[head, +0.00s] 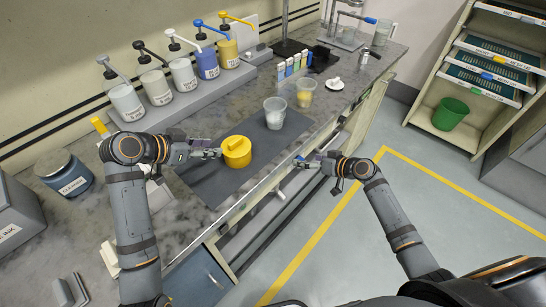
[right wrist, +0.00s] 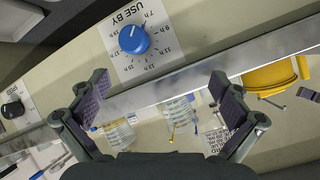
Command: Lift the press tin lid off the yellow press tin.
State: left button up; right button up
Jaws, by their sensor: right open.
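The yellow press tin (head: 238,161) stands on the dark mat on the bench in the head view. Its yellow lid (head: 235,143) with a raised grip sits on top. My left gripper (head: 215,153) is at the left side of the tin, with its fingertips at or very near it; whether they touch or are closed is too small to tell. My right gripper (head: 300,161) is open and empty in front of the bench edge, right of the tin. Its spread fingers also show in the right wrist view (right wrist: 160,95). A yellow object, probably the tin, shows at the right there (right wrist: 272,76).
Pump bottles (head: 183,74) line the back. A cleaner jar (head: 64,172) stands left. A blue dial (right wrist: 134,39) is near my right gripper.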

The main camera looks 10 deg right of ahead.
jog(key=a+r+n+y, duration=0.2)
jog(key=a+r, duration=0.1)
jog(key=r, duration=0.3)
jog(key=n+g+y, duration=0.2)
jog(key=n, duration=0.5)
send_near(250, 157)
jog(key=shift+w+a+r, duration=0.1)
jog(key=shift+w+a, duration=0.2)
jog(key=shift+a, duration=0.4)
jog(key=shift+w+a, duration=0.1)
jog(key=shift+w, duration=0.1)
jog(key=x, duration=1)
jog(key=shift+f, duration=0.3)
jog(key=shift+s, duration=0.1)
jog(key=c, duration=1.7)
